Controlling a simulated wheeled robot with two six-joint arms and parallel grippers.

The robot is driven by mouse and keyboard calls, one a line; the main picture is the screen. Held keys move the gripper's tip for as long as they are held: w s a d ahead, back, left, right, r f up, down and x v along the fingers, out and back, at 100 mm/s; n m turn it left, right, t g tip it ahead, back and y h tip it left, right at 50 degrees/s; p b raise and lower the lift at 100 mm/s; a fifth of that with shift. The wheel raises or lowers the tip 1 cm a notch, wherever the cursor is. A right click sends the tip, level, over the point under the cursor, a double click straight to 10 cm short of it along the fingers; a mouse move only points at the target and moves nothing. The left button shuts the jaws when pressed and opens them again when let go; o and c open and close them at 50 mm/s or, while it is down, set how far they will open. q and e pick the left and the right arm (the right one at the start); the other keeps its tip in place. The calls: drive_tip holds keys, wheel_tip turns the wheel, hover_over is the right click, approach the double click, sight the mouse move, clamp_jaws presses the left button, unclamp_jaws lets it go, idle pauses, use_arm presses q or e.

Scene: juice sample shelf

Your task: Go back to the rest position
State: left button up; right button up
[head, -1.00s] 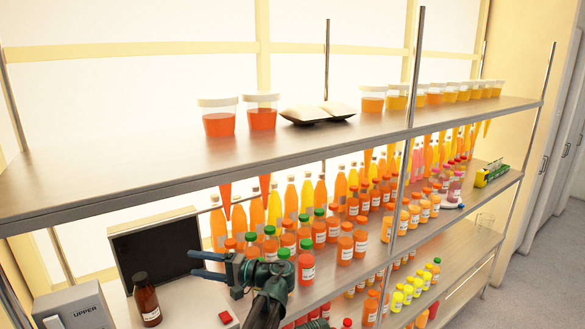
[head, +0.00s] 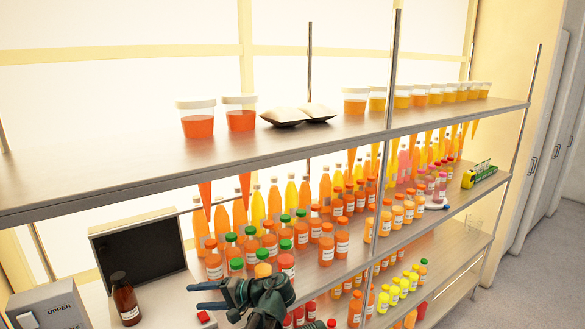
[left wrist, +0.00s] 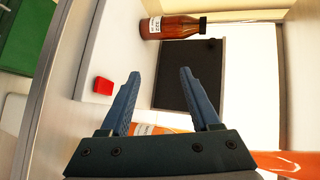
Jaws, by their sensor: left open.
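My left gripper (head: 208,296) is in front of the shelf at the lower middle of the head view, its fingers pointing left. Its two blue fingers are apart with nothing held between them. In the left wrist view the open fingers (left wrist: 158,100) show clearly, with a dark panel (left wrist: 188,75) and a brown bottle with a black cap (left wrist: 172,27) beyond them. That brown bottle (head: 125,300) stands upright to the left of the gripper in the head view. I cannot make out my right gripper.
The shelf (head: 110,172) carries lidded cups (head: 197,122) and two pale bags (head: 285,116) on top. Several orange juice bottles (head: 326,246) crowd the middle level close to my left gripper. A grey box marked UPPER (head: 48,308) stands at lower left.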

use_arm(q)
drive_tip(key=s+d+f+m+g+h+b, duration=0.1)
drive_tip(key=s+d+f+g+h, duration=0.2)
drive_tip(key=s+d+f+h, duration=1.25)
wheel_tip(320, 180, down, 14)
drive_tip(key=s+d+y+b, duration=0.1)
drive_tip(key=s+y+b, duration=0.1)
drive_tip(key=b, duration=1.1)
drive_tip(key=shift+s+d, duration=0.4)
drive_tip(key=shift+f+y, duration=0.1)
drive_tip(key=shift+y, duration=0.15)
